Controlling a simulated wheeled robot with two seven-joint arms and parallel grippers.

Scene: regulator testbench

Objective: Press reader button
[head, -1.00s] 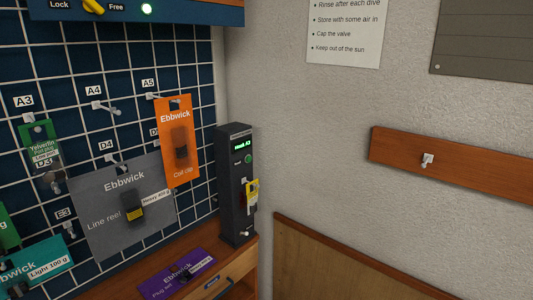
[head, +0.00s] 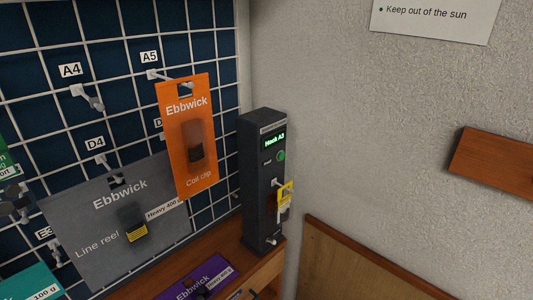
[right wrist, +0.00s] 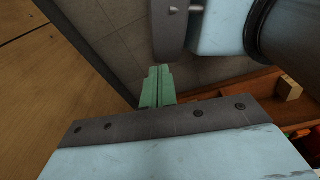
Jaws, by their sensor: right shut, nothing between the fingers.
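The reader (head: 262,185) is a tall dark post standing on the wooden counter beside the pegboard in the head view. Its small screen (head: 275,141) glows green and appears to read "Hook A3". A round green button (head: 281,156) sits below the screen. A yellow tag (head: 284,198) hangs on the reader's front, lower down. My right gripper (right wrist: 158,72) shows in the right wrist view, its green fingers together with nothing between them. It is not near the reader in that view. Neither gripper shows in the head view.
Carded goods hang on the pegboard: an orange Coil clip card (head: 186,175) left of the reader and a grey Line reel card (head: 85,235). A purple card (head: 190,283) lies on the counter (head: 165,268). A wooden rail (head: 495,166) is on the right wall.

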